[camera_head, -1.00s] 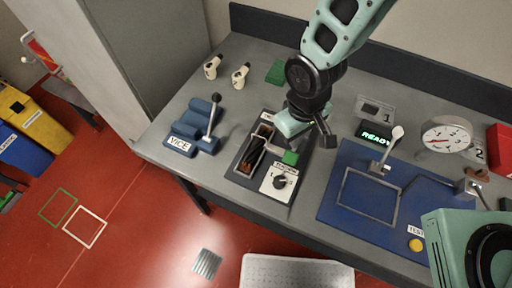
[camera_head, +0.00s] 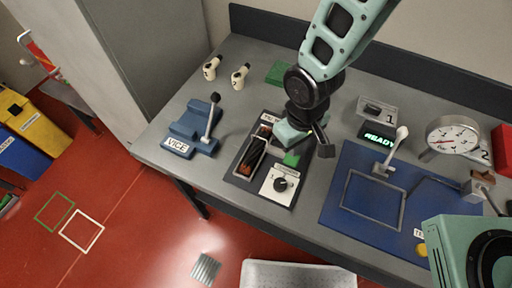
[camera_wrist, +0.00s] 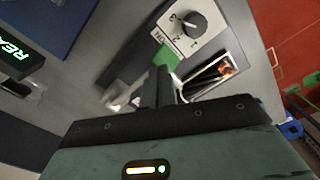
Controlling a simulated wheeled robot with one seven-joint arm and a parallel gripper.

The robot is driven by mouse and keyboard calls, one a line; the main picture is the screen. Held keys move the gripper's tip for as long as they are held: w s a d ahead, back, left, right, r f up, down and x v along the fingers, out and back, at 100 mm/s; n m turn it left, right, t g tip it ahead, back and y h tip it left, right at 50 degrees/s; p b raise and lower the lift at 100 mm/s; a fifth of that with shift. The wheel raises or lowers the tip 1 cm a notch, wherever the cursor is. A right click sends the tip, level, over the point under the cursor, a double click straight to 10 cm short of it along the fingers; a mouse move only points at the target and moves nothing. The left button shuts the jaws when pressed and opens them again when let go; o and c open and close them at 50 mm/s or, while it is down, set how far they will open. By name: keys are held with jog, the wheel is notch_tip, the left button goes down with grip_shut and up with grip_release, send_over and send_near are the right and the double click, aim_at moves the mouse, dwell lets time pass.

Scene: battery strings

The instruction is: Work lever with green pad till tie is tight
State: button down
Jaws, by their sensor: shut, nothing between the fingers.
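The green pad (camera_head: 291,160) sits on the dark tie unit (camera_head: 238,172), beside the white dial plate (camera_head: 280,187). It also shows in the wrist view (camera_wrist: 166,60), just beyond my fingertips. My gripper (camera_wrist: 158,78) is shut and empty, its fingers pointing at the pad. I cannot tell whether they touch it. In the head view my gripper (camera_head: 322,145) is low over the unit's back right corner and hides part of it, including most of the lever. A dark bundle (camera_head: 250,156) lies in the unit's slot; the tie itself is too small to make out.
A blue vice (camera_head: 193,130) with a black-knobbed lever stands left. A blue mat (camera_head: 337,205) with a metal frame, a white-knobbed lever (camera_head: 402,132) and a READY display (camera_head: 378,137) lie right. A round gauge (camera_head: 452,137) stands behind the mat. A green block (camera_head: 281,72) lies at the back.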

notch_tip(320, 180, up, 10)
jog(key=w+p, duration=0.1)
jog(key=p, duration=0.6)
jog(key=shift+d+p, duration=0.2)
jog(key=shift+p, duration=0.1)
jog(key=shift+f, duration=0.2)
dwell(0.4)
